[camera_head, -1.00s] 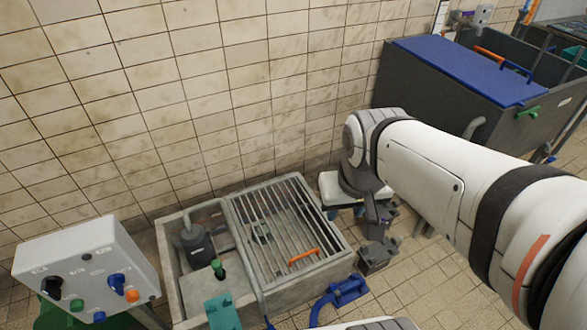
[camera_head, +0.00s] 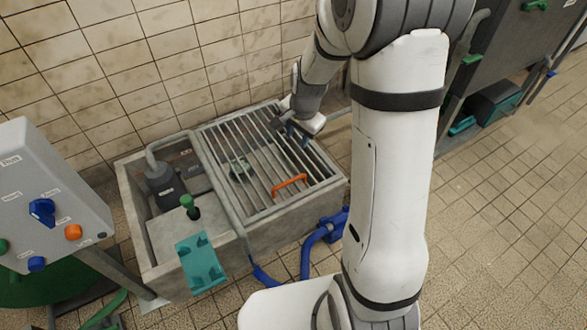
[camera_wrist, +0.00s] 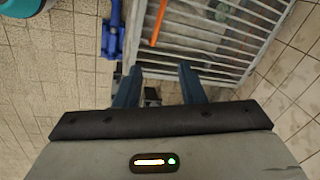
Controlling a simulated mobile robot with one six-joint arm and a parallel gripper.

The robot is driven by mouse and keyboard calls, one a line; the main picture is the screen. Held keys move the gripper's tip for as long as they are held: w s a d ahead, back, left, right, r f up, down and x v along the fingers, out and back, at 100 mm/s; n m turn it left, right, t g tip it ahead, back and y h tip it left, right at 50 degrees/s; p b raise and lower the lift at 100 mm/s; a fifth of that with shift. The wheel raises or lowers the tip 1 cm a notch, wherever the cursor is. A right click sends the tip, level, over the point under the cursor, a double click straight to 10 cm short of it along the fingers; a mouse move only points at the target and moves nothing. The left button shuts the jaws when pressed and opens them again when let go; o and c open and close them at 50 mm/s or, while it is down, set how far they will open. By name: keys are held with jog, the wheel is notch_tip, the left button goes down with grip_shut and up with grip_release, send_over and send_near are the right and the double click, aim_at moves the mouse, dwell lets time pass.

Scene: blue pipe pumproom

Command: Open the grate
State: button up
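The grate (camera_head: 265,150) is a panel of grey metal bars lying flat over the right part of a concrete basin (camera_head: 255,235). An orange handle (camera_head: 289,182) is fixed near its front edge; it also shows at the top of the wrist view (camera_wrist: 158,22). My gripper (camera_head: 292,134) is above the back right part of the grate, behind and apart from the handle. In the wrist view its two dark blue fingers (camera_wrist: 157,72) are spread with nothing between them. The fingertips are small and partly hidden by the wrist in the head view.
A control box (camera_head: 50,195) with coloured knobs stands at the left. Blue pipes (camera_head: 318,240) run at the basin's front right. A pump (camera_head: 163,185) and a green-handled valve (camera_head: 190,207) are in the basin's open left part. A tiled wall rises behind.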

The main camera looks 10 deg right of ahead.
aim_at(295, 178)
jog(key=w+f+m+b, duration=0.1)
jog(key=w+f+b, duration=0.1)
jog(key=f, duration=0.7)
jog(key=w+f+m+b, duration=0.1)
jog(key=f+b, duration=0.3)
jog(key=f, duration=0.5)
jog(key=w+d+f+m+b, duration=0.1)
jog(key=w+f+m+b, duration=0.1)
jog(key=f, duration=0.7)
jog(key=shift+w+b, duration=0.75)
jog(key=shift+b, duration=0.15)
jog(key=shift+c, duration=0.6)
jog(key=c, duration=0.6)
grip_shut()
jog(key=shift+w+r, duration=0.1)
